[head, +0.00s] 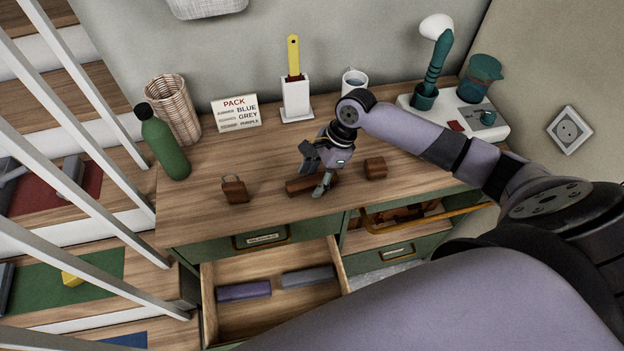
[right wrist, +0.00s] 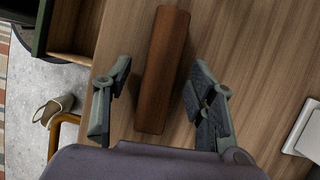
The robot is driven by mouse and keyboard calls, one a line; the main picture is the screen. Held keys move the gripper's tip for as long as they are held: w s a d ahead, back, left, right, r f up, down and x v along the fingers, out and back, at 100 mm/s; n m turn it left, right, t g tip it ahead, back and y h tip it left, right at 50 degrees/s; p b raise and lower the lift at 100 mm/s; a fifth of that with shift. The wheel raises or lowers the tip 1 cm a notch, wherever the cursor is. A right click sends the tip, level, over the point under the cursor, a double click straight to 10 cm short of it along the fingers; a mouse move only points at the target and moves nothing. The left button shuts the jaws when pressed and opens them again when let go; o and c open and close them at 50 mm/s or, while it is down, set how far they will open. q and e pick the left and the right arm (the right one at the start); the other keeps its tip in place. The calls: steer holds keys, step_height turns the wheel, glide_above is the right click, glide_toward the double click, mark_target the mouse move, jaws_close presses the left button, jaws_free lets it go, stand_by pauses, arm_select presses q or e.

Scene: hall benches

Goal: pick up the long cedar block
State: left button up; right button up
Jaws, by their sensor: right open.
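The long cedar block (head: 298,187) is a reddish-brown bar lying on the wooden cabinet top near its front edge. My right gripper (head: 315,172) is over it, pointing down, and partly hides it in the head view. In the right wrist view the block (right wrist: 163,65) runs lengthwise between the two open fingers, with a gap showing on each side. Nothing is held. I cannot tell whether the fingertips are down to the block's height. My left gripper is not in view.
A small brown block (head: 375,168) lies to the right, and a brown ringed piece (head: 235,190) to the left. Below, an open drawer (head: 222,320) holds a purple block (head: 244,291) and a grey block (head: 307,277). A green bottle (head: 165,148) and sign (head: 236,113) stand farther left.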

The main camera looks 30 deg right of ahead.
steer(key=shift+f, duration=0.1)
jaws_close()
stand_by(0.7)
